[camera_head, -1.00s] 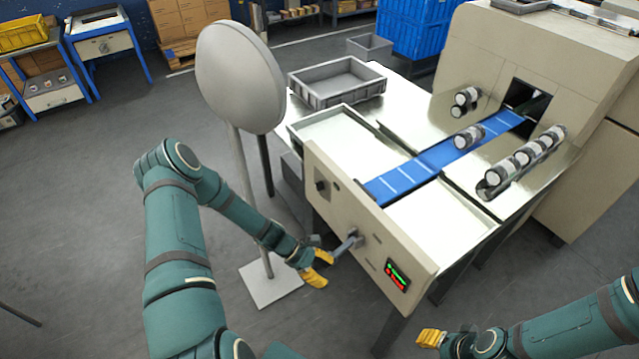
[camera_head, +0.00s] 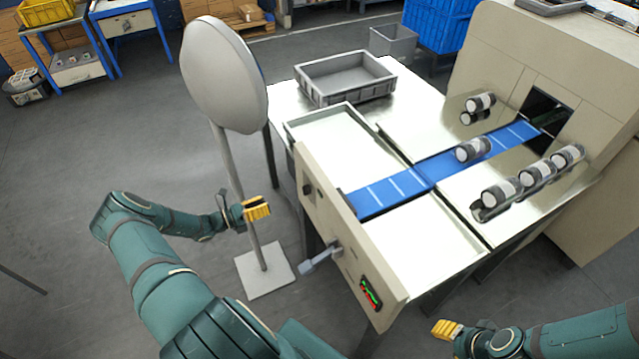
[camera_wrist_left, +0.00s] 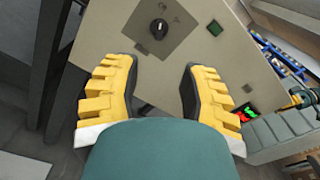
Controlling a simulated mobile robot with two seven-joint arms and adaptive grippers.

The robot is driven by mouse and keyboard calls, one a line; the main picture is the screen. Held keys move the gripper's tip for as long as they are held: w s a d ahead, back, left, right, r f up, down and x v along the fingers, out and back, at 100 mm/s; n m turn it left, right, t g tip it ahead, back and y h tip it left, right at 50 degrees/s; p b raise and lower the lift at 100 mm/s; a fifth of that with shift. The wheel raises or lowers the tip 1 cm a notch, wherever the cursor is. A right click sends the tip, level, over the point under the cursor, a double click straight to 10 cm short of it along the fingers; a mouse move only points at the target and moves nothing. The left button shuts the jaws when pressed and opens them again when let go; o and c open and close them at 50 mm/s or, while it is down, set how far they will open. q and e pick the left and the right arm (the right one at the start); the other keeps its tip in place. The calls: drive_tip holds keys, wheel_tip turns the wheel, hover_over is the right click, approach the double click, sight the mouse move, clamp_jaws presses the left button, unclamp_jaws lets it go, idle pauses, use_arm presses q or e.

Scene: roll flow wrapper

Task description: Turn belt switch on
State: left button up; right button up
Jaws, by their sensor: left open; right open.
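A black rotary knob (camera_head: 307,190) sits on the beige front panel (camera_head: 345,235) of the conveyor machine. In the left wrist view the knob (camera_wrist_left: 159,28) has a white pointer mark and a grey square plate behind it. My left gripper (camera_head: 257,208) has yellow fingers and is left of the panel, apart from the knob. In the wrist view its fingers (camera_wrist_left: 158,85) are spread with nothing between them, and the knob lies beyond the gap. My right gripper (camera_head: 445,328) is low in front of the panel, open and empty. The blue belt (camera_head: 400,187) carries a can (camera_head: 473,150).
A round grey disc on a post (camera_head: 225,75) stands left of the machine. Cans (camera_head: 535,173) sit at the right. A grey bin (camera_head: 345,78) is on the table.

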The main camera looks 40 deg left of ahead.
sight(304, 192)
use_arm(q)
drive_tip(key=x, duration=1.4)
drive_tip(key=shift+w, duration=0.15)
drive_tip(key=shift+r, duration=0.1)
clamp_jaws()
